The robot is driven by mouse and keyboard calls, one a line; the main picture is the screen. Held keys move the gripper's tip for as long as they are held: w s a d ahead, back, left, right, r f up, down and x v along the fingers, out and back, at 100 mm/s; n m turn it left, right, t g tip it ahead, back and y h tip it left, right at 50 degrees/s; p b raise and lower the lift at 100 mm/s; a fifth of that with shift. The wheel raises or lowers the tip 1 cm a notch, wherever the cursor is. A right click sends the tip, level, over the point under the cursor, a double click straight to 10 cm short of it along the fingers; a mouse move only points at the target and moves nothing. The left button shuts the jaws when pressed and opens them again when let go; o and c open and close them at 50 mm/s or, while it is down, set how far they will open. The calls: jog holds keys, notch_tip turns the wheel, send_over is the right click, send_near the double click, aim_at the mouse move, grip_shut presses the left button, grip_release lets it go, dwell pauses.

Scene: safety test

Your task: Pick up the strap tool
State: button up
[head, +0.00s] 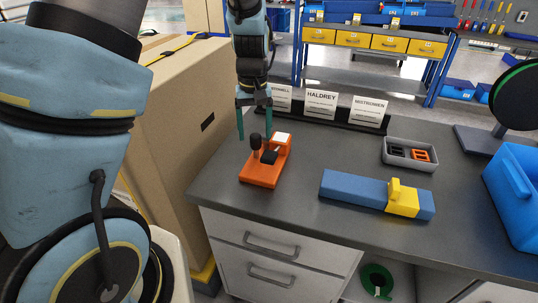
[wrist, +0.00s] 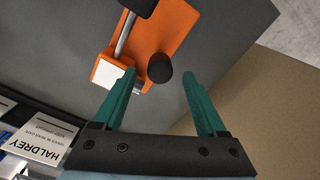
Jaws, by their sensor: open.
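The strap tool, which I take to be the orange device (head: 262,176), stands near the left end of the dark worktop. It has a black knob, a metal bar and a white-topped block. In the wrist view the orange body (wrist: 163,40) lies ahead of my fingers. My gripper (head: 254,122) is above and just behind the tool in the head view, fingers pointing down. In the wrist view my gripper (wrist: 158,76) is open and empty, its green fingers on either side of the black knob (wrist: 160,68). Contact with the tool cannot be told.
A long blue block with a yellow piece (head: 402,198) lies right of the tool. Behind it are a grey tray (head: 411,166) and standing name cards (head: 321,103). A blue bin (head: 515,190) stands at right. A big cardboard box (head: 170,125) rises beside the worktop's left edge.

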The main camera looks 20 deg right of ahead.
aim_at(256, 145)
jog(key=f, duration=0.1)
jog(key=f+p, duration=0.1)
jog(key=f, duration=0.3)
jog(key=shift+s, duration=0.4)
jog(key=shift+r, duration=0.1)
jog(key=shift+c, duration=0.3)
grip_shut()
dwell(0.5)
